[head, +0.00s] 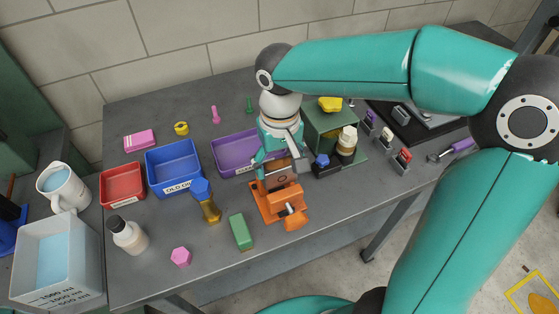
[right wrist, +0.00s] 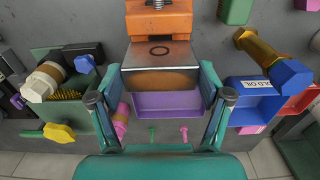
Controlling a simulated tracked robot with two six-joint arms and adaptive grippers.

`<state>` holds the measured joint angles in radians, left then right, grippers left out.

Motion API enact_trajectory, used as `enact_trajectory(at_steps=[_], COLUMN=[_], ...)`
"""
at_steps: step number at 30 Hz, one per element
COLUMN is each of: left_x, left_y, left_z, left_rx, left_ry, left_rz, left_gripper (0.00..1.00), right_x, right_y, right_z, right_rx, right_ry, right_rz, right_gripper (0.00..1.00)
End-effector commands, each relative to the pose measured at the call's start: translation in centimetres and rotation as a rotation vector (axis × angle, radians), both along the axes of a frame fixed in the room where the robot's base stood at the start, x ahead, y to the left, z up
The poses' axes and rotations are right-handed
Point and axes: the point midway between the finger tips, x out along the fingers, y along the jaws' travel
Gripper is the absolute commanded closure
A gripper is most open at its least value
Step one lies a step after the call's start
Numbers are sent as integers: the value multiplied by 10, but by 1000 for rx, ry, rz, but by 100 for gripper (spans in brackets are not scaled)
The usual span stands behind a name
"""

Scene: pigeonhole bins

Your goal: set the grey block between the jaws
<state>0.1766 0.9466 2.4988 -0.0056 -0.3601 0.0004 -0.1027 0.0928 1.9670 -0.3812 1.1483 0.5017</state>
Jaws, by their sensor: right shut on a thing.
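The grey block (head: 283,176) is a metal-like block with a ring mark on it. It also shows in the right wrist view (right wrist: 158,68), between my fingers. My right gripper (head: 279,163) is shut on it and points down from above; it also shows in the right wrist view (right wrist: 158,84). The orange vise (head: 265,203) stands on the bench directly at the block, and its body shows beyond the block in the right wrist view (right wrist: 159,18). The jaw gap is hidden, so I cannot tell whether the block sits between the jaws. My left gripper is not in view.
A purple bin (head: 232,158) is behind the vise, and a blue bin (head: 173,167) and red bin (head: 122,185) are left. A green box (head: 333,130) stands right.

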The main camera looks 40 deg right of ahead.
Motion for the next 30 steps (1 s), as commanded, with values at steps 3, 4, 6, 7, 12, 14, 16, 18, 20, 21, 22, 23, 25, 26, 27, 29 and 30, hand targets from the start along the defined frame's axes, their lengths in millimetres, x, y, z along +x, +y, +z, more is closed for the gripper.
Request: enact_trajectory(at_steps=[3,4,6,7,12,14,16,18,20,21,22,23,25,26,27,29,30], left_x=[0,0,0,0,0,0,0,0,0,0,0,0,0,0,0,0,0], left_y=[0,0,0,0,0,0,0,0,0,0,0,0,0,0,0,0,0], left_z=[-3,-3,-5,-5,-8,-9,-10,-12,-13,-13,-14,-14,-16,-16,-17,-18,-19], left_rx=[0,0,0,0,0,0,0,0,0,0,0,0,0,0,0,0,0], left_ry=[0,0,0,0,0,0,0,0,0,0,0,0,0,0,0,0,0], left_rz=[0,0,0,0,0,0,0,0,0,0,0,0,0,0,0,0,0], left_gripper=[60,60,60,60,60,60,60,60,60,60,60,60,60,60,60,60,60], right_x=[0,0,0,0,0,0,0,0,0,0,0,0,0,0,0,0,0], right_y=[0,0,0,0,0,0,0,0,0,0,0,0,0,0,0,0,0], right_z=[-3,-4,-5,-6,-9,-11,-12,-14,-15,-16,-16,-17,-18,-19,-20,-21,-22], right_rx=[0,0,0,0,0,0,0,1,1,1,1,1,1,1,1,1,1], right_ry=[-1,-1,-1,-1,-2,-2,-2,-2,-2,-2,-2,-2,-2,-2,-2,-2,-2], right_rz=[-1,-1,-1,-1,-1,-1,-1,-1,-1,-1,-1,-1,-1,-1,-1,-1,-1], right_gripper=[64,64,64,64,64,64,64,64,64,64,64,64,64,64,64,64,64])
